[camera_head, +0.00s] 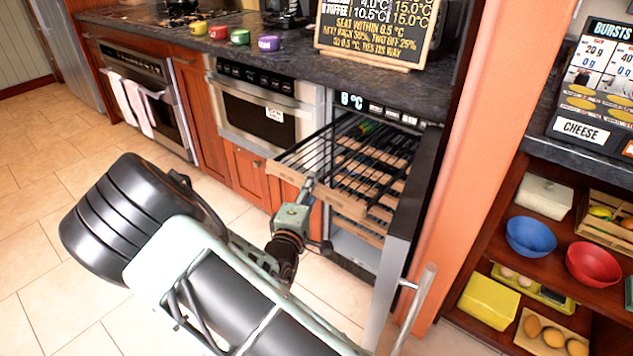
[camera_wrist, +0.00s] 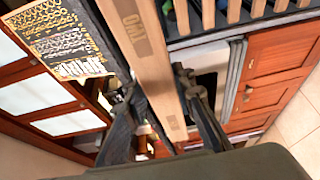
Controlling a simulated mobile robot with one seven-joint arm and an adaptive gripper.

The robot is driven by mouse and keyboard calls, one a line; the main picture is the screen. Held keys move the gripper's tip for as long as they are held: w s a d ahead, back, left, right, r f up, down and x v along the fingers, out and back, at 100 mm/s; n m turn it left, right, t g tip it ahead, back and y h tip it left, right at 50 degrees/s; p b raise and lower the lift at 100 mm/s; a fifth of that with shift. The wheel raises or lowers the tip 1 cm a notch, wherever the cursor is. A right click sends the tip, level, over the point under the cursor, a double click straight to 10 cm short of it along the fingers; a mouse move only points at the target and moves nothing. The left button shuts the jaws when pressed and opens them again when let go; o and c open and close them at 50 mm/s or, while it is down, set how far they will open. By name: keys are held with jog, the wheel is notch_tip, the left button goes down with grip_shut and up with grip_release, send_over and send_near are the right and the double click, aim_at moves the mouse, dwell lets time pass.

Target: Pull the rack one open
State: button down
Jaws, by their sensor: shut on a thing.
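The wine cooler (camera_head: 362,104) has several wire racks with wooden fronts. Its upper rack (camera_head: 337,198) sticks out of the opening. Below it, another rack's wooden front (camera_head: 355,231) shows partly. My gripper (camera_head: 307,188) is at the upper rack's front edge. In the wrist view the wooden front (camera_wrist: 148,62) runs between the fingers of my gripper (camera_wrist: 160,90), which is shut on it. Lettering on that wood appears to read "TWO", turned in the picture. I see no label reading "one".
The cooler door (camera_head: 402,235) stands open at the right, its handle (camera_head: 414,308) jutting out. A microwave drawer (camera_head: 263,112) is to the left. Open shelves with bowls (camera_head: 592,264) stand at far right. The tiled floor (camera_head: 30,220) at left is clear.

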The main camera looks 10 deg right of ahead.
jog(key=c, duration=1.6)
grip_release()
jog(key=v, duration=1.2)
